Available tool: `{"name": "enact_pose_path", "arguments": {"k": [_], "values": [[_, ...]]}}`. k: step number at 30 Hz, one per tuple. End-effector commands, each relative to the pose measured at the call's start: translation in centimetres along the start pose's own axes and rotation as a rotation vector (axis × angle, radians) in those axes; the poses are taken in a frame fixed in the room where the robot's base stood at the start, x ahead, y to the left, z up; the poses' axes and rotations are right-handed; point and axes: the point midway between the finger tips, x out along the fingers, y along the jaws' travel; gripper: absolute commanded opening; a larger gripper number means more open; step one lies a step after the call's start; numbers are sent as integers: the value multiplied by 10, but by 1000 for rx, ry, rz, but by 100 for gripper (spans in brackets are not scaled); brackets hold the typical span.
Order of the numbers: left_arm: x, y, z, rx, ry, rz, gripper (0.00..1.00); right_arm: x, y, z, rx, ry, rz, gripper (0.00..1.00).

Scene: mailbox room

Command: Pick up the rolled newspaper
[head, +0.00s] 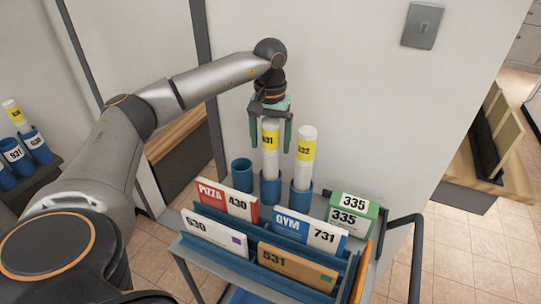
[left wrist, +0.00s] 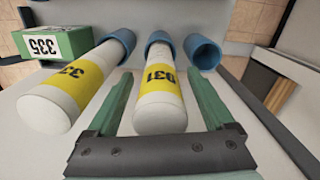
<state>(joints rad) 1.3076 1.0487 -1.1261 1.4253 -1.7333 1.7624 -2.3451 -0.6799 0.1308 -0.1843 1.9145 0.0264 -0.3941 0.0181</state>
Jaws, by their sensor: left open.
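Two white rolled newspapers with yellow bands stand upright in blue tube holders on the cart. The left one (head: 271,162) has a label ending in 31 and also shows in the left wrist view (left wrist: 158,103). The right one (head: 304,168) stands beside it and also shows in the left wrist view (left wrist: 58,95). My left gripper (head: 270,141) points down from above, open, with one green finger on each side of the left newspaper's upper end. In the left wrist view the gripper (left wrist: 161,78) shows gaps between fingers and newspaper. My right gripper is out of view.
An empty blue tube (head: 242,175) stands left of the newspapers. In front, a blue rack (head: 262,240) holds several flyers and envelopes. A green box (head: 352,215) labelled 335 sits at right. The wall is close behind. More blue tubes stand at far left.

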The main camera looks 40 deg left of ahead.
Motion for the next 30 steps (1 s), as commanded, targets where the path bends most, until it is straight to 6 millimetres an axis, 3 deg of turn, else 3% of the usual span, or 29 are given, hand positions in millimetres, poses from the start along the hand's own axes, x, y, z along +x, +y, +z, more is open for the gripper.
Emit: {"name": "enact_pose_path", "arguments": {"k": [3, 26, 30], "values": [[0, 0, 0, 0, 0, 0, 87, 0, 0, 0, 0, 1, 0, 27], [-1, 0, 0, 0, 0, 0, 1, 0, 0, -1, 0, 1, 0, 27], [-1, 0, 0, 0, 0, 0, 0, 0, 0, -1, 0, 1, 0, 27]]}}
